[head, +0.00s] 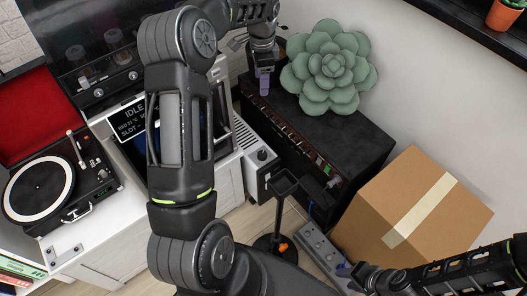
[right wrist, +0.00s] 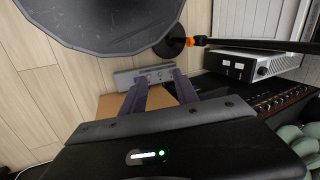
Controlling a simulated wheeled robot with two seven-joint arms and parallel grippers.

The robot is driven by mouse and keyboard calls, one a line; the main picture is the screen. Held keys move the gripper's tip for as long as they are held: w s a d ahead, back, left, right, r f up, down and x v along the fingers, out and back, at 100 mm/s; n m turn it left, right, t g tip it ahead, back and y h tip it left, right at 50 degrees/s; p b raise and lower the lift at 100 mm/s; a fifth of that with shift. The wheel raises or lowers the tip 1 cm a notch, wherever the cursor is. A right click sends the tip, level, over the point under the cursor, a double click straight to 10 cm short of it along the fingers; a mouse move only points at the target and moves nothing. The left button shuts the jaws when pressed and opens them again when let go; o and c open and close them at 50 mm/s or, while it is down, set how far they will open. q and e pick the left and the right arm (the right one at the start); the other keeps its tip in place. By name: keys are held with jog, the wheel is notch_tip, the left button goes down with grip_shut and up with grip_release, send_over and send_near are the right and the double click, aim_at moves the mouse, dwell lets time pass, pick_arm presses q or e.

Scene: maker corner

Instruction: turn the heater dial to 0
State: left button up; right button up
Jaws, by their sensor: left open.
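The heater (head: 257,180) is a white box low beside the white cabinet, with a small dark dial (head: 262,155) on its front face. The dial's setting is too small to read. The heater also shows at the upper right of the right wrist view (right wrist: 250,66). My left gripper (head: 264,88) is open, above the top of the black amplifier, above and behind the heater and apart from the dial. My right gripper (right wrist: 160,78) is open and empty, its two fingers apart over the power strip and cardboard box. In the head view its arm comes in at the lower right.
The black amplifier (head: 345,148) carries a green plush succulent (head: 330,70). A cardboard box (head: 425,205) and power strip (head: 320,255) lie at right. A black stand (head: 284,182) rises in front of the heater. A turntable (head: 60,185) and display machine (head: 130,120) are left.

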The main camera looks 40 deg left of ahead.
pick_arm(q)
jog(key=b, duration=3.3)
send_over(262, 154)
jog(key=f, duration=3.3)
jog(key=shift+s+d, duration=0.15)
jog(key=shift+s, duration=0.1)
pick_arm(e)
notch_tip(262, 154, down, 33)
jog(key=w+d, duration=0.1)
jog(key=w, duration=0.1)
jog(key=shift+d+t, duration=0.3)
jog(key=shift+d, duration=0.05)
pick_arm(q)
jog(key=shift+r+p, duration=0.1)
jog(key=shift+p, duration=0.2)
pick_arm(e)
jog(key=shift+w, duration=0.1)
pick_arm(q)
jog(key=shift+w+f+b, duration=0.1)
jog(key=shift+f+b, duration=1.5)
jog(key=shift+f, duration=2.35)
pick_arm(e)
jog(key=f, duration=0.3)
jog(key=shift+w+f+h, duration=0.15)
jog(key=shift+w+h, duration=0.1)
jog(key=shift+h, duration=0.05)
pick_arm(q)
grip_shut()
